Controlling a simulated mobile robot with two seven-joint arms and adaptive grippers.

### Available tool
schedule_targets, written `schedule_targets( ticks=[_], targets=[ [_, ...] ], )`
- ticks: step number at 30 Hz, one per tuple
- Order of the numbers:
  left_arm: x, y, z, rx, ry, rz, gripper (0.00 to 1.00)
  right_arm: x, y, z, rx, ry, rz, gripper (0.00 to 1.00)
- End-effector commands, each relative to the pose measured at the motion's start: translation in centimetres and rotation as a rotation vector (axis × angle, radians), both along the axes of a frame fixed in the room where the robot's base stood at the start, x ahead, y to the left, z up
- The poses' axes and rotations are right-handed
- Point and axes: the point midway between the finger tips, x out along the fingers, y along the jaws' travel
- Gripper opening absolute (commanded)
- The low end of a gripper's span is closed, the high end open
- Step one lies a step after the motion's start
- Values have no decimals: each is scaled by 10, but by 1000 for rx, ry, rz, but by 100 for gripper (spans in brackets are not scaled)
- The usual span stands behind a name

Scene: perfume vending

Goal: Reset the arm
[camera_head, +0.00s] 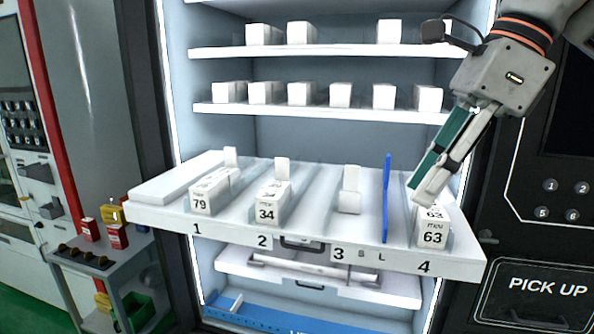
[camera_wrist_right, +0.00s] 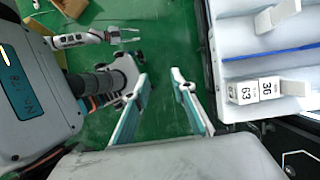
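My right gripper (camera_head: 428,186) hangs down in front of the right side of the pulled-out white shelf (camera_head: 330,240), overlapping the column 4 boxes in the head view. In the right wrist view its two fingers (camera_wrist_right: 161,78) are apart, with only green floor between them. The white boxes marked 63 (camera_head: 432,234) stand on the shelf, and one shows to the right of the fingers in the wrist view (camera_wrist_right: 246,92). My left gripper (camera_wrist_right: 127,35) shows small at the upper left of the wrist view, fingers apart and empty; it is outside the head view.
Boxes marked 79 (camera_head: 202,203) and 34 (camera_head: 267,213) stand in columns 1 and 2. A blue divider (camera_head: 386,200) stands left of column 4. A black pick-up panel (camera_head: 545,290) is at the right. A grey cart (camera_head: 95,260) with small boxes is at the left.

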Motion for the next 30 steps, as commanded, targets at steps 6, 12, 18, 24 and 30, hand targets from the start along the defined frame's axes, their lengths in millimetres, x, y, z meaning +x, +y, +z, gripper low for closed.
schedule_targets(
  ticks=[6,12,18,24,30],
  targets=[
    [-2,0,-1,0,3,0,28,-1,42,-38,122,98,88,25],
    [6,0,4,-1,-10,1,28,-11,93,-71,308,229,163,25],
    [0,0,0,0,0,1,28,-27,148,-93,594,425,187,25],
    [0,0,-1,1,2,0,28,-33,185,-97,905,649,122,25],
    [0,0,-2,1,3,0,28,-16,198,-98,1216,890,-38,25]
  ],
)
